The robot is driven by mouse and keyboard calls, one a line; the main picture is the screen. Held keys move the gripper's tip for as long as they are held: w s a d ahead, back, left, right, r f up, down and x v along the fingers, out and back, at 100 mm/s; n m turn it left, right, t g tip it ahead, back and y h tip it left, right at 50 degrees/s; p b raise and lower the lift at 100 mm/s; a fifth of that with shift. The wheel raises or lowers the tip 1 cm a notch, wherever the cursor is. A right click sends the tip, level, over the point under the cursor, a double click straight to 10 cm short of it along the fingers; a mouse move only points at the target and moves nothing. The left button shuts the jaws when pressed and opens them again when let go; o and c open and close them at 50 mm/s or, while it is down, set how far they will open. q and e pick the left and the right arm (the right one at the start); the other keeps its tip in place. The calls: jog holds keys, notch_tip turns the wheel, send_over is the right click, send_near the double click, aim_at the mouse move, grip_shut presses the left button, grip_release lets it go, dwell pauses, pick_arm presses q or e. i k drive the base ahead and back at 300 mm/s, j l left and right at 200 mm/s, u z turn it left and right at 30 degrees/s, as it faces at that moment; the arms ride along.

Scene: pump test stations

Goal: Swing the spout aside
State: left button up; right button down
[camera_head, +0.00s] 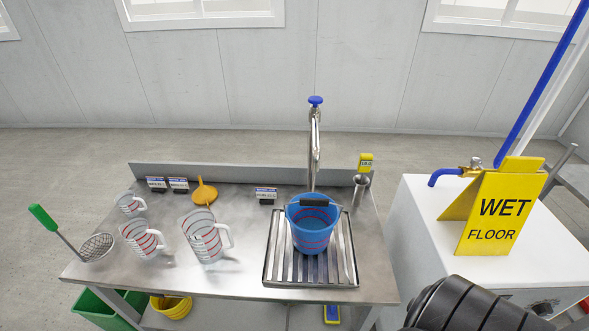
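A chrome spout (315,150) with a blue knob (315,101) on top rises behind the back edge of the steel table, directly behind a blue bucket. The spout appears to point toward me, in line with the bucket; its exact angle is hard to tell. The blue bucket (311,232) with red level lines stands upright on a slatted drain tray (283,270). A second tap, brass with a blue outlet (445,177), is on the white cabinet at right. Neither gripper is in view; a black part of my arm shows at lower right.
Clear measuring jugs (205,238), an orange funnel (204,191), a green-handled strainer (95,246) and small label stands (265,196) sit on the steel table (180,275). A metal cup (360,188) is right of the bucket. A yellow wet-floor sign (497,212) stands on the white cabinet (418,205).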

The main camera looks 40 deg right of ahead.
aim_at(314, 119)
jog(key=z, duration=1.3)
